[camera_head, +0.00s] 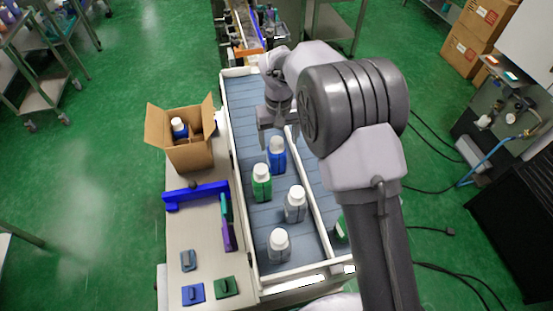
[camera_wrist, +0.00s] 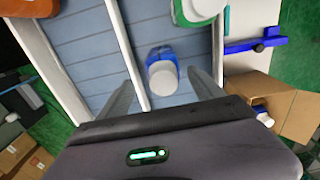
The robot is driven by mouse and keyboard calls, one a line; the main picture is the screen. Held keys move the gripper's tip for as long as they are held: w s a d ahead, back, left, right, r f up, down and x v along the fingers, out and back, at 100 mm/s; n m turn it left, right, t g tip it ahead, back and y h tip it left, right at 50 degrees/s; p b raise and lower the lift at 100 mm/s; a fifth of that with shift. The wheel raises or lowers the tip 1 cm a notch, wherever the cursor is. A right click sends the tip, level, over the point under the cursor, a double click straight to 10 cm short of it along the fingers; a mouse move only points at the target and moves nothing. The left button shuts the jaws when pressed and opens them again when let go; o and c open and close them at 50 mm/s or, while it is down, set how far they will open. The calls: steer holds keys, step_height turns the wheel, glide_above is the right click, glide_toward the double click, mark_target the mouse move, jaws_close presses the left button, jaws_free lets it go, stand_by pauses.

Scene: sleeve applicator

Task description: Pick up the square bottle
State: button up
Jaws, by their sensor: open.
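My gripper (camera_head: 278,138) is open above the blue-grey conveyor, just behind a blue bottle (camera_head: 277,158) with a white cap. In the wrist view the blue bottle (camera_wrist: 160,55) stands upright ahead, with its cap between the two spread fingers (camera_wrist: 159,78); I see no contact. A green bottle (camera_head: 262,184) stands in front of it, and its white cap (camera_wrist: 203,8) shows at the wrist view's top edge. Two grey bottles (camera_head: 295,204), (camera_head: 279,246) stand closer to the camera. I cannot tell from shape alone which one is the square bottle.
A divider rail (camera_head: 306,183) runs along the conveyor near the blue bottle. An open cardboard box (camera_head: 190,153) with a bottle inside, a blue bar (camera_head: 196,195) and small coloured blocks (camera_head: 226,287) sit on the left table.

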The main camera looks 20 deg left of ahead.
mark_target(277, 150)
steer(key=f, duration=0.1)
steer(key=f+b, duration=0.1)
steer(key=f, duration=0.2)
steer(key=shift+s+a+f, duration=0.2)
steer(key=shift+s+f, duration=0.05)
steer(key=shift+f, duration=0.15)
steer(key=shift+r, duration=0.1)
steer(key=c, duration=0.3)
jaws_close()
